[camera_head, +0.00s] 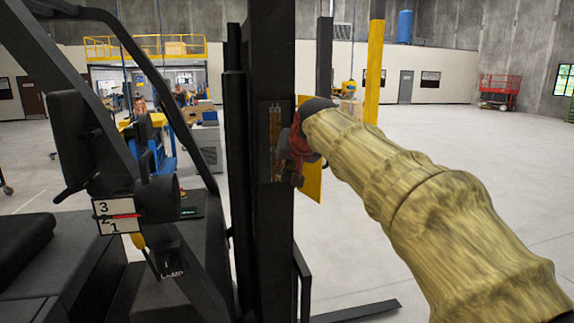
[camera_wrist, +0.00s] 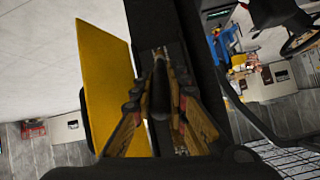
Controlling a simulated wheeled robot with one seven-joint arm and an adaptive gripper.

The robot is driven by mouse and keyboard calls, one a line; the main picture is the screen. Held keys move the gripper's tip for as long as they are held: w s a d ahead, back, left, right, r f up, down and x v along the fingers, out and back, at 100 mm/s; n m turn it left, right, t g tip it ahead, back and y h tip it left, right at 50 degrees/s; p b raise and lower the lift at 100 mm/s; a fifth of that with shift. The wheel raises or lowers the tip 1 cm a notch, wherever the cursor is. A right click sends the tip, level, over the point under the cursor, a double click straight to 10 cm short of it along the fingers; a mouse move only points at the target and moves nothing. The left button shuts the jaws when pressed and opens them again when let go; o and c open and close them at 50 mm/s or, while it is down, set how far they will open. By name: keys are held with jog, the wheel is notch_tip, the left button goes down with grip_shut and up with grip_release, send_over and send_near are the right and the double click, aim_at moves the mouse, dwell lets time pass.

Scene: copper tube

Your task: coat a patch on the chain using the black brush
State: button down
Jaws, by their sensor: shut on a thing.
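The chain (camera_head: 275,124) shows as a brownish strip in a slot of the dark forklift mast in the head view. My gripper (camera_head: 297,148) is at the right side of the mast, close to the chain and partly hidden by my sleeved arm. In the wrist view my gripper (camera_wrist: 158,80) is shut on a dark, slim handle, the black brush (camera_wrist: 159,98), which points toward the mast. A small tan-brown patch shows just past the fingertips; I cannot tell whether it is chain or bristles, nor whether the brush touches the chain.
The mast (camera_head: 265,230) stands upright right beside my gripper. A yellow panel (camera_wrist: 104,70) is close on the left of the fingers in the wrist view. The forklift's seat and levers are at left, with a 1-2-3 label (camera_head: 117,216). Open floor (camera_head: 440,190) lies to the right.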

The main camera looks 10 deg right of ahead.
jog(key=shift+w, duration=0.45)
jog(key=shift+s+r+p, duration=0.1)
jog(key=shift+r+p, duration=1.5)
jog(key=shift+r, duration=0.35)
jog(key=shift+r+p, duration=2.75)
jog(key=shift+r, duration=0.75)
jog(key=shift+f+b, duration=4.3)
jog(key=shift+f, duration=1.2)
jog(key=shift+r, duration=0.1)
jog(key=shift+s+b, duration=1.5)
jog(key=shift+s, duration=1.5)
